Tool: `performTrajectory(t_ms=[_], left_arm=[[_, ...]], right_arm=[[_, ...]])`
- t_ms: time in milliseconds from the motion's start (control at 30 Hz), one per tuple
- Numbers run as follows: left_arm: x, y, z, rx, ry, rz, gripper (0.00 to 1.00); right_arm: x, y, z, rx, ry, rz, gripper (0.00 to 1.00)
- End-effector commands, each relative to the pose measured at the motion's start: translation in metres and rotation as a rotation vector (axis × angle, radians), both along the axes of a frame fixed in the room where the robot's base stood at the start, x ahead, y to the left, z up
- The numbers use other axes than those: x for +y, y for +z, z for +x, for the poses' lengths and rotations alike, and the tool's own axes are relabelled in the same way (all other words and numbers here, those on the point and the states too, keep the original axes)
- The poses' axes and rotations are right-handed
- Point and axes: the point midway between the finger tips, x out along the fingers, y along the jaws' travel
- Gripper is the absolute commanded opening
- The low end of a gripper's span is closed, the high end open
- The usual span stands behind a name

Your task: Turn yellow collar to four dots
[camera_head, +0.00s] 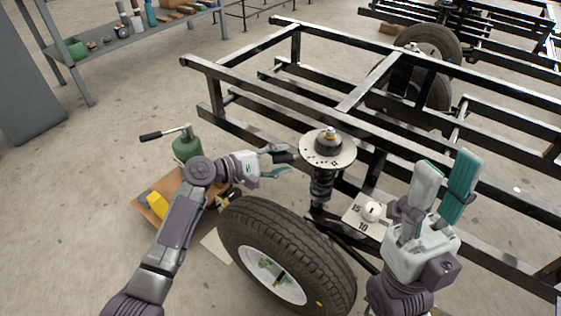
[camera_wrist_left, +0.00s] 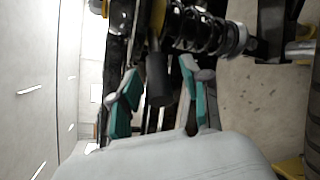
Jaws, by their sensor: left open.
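The spring strut (camera_head: 321,185) stands upright beside the wheel, under a pale round plate (camera_head: 327,152) with dark marks along its rim. The dot count is too small to read. In the left wrist view a yellow part, probably the yellow collar (camera_wrist_left: 158,16), shows next to the dark coil spring (camera_wrist_left: 200,33). A dark cylindrical handle (camera_wrist_left: 158,80) extends from it. My left gripper (camera_head: 281,160) is open, left of the strut. In the left wrist view the gripper's fingers (camera_wrist_left: 161,82) are apart on either side of the handle. My right gripper (camera_head: 447,165) is open and empty, pointing upward at the right.
A wheel (camera_head: 285,255) stands below my left gripper. The black frame (camera_head: 270,100) runs behind the strut. A white plate marked 15 and 10 (camera_head: 354,223) carries a round knob (camera_head: 372,211). A green jack (camera_head: 187,145) stands at the left; a shelf (camera_head: 130,40) is behind.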

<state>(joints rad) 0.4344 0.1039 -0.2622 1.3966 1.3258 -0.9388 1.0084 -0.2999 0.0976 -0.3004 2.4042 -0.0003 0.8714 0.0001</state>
Motion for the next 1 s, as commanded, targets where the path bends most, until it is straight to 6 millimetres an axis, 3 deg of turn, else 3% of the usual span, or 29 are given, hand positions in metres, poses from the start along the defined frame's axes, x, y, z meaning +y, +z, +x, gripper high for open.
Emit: performTrajectory(t_ms=[267, 533, 1000], left_arm=[[-0.0009, 0.0003, 0.0007, 0.0, 0.0, 0.0, 0.46], [-0.0007, 0.0001, 0.0005, 0.0, 0.0, 0.0, 0.01], [-0.0006, 0.0007, -0.0006, 0.0, 0.006, 0.0, 0.0]], right_arm=[[-0.0001, 0.0008, -0.0003, -0.002, 0.0, 0.001, 0.4], [-0.0003, 0.0008, -0.0005, -0.002, 0.0, 0.002, 0.4], [-0.0006, 0.0036, -0.001, -0.004, -0.001, 0.004, 0.4]])
